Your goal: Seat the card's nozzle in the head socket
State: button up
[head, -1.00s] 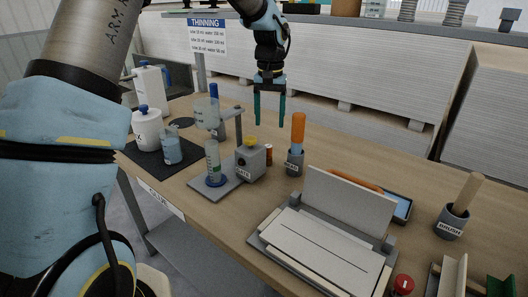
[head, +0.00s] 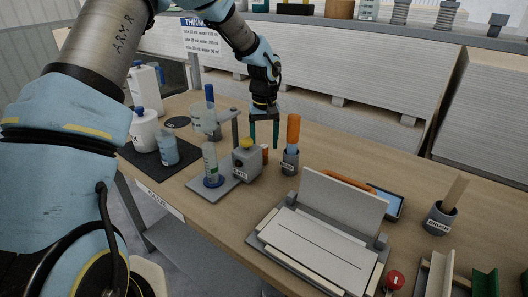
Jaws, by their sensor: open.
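My gripper (head: 264,146) is open and empty. Its two dark green fingers point down over the bench, behind the grey box (head: 243,163) with a yellow knob. A small brown-orange cylinder (head: 265,153) shows just below the fingertips; I cannot tell whether they touch it. I cannot identify a nozzle or a head socket. A printed card headed THINNING (head: 204,30) hangs at the back left, partly covered by my arm. A grey stand (head: 235,130) holds a clear cup (head: 203,119) with a blue part above it. A clear labelled bottle (head: 210,160) stands below on a grey plate.
An orange-handled tool (head: 293,133) stands in a grey cup right of my gripper. A grey press-like fixture (head: 325,235) fills the front right, with a blue-screened tablet (head: 387,203) behind. A white jar (head: 144,130) and beaker (head: 168,149) stand left.

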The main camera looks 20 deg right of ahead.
jog(key=shift+f, duration=1.35)
jog(key=shift+c, duration=0.2)
grip_shut()
